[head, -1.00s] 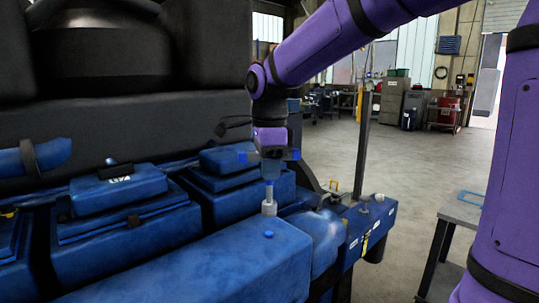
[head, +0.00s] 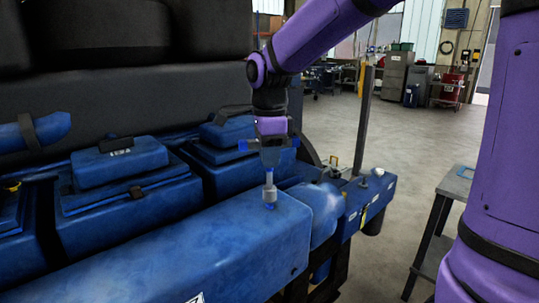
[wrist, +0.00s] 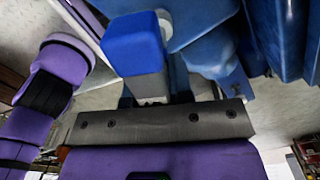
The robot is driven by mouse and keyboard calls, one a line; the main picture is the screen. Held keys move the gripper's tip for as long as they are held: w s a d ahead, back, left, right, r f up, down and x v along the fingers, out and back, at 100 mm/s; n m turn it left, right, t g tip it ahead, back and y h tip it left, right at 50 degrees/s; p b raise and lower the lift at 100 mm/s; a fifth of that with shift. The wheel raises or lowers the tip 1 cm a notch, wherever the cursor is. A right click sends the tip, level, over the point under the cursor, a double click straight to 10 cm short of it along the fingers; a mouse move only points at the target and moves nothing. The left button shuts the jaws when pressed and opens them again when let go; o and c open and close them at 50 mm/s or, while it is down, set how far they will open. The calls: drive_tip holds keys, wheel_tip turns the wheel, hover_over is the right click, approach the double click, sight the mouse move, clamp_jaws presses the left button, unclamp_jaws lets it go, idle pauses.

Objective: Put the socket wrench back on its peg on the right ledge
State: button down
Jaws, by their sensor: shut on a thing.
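The socket wrench (head: 269,193) is a grey upright piece with a wider lower end. My gripper (head: 269,163) is shut on it from above and points down. In the head view its lower end overlaps a small blue round spot (head: 270,206) on top of the long blue beam. I cannot tell whether it touches. In the wrist view a blue-tipped finger (wrist: 134,50) partly hides a pale grey round part (wrist: 164,22), perhaps the wrench. The right ledge (head: 367,203) is a blue block beyond the beam end, with small grey posts on top.
The long blue beam (head: 200,255) runs along the front of the engine. Blue covers (head: 130,195) stand behind it, near my gripper. A dark upright post (head: 364,120) rises behind the right ledge. A grey table (head: 455,187) stands at right, with open floor between.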

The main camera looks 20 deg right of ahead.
drive_tip(key=shift+f, duration=0.2)
drive_tip(key=shift+f, duration=0.95)
drive_tip(key=shift+c, duration=1.9)
unclamp_jaws()
drive_tip(key=shift+r, duration=4.5)
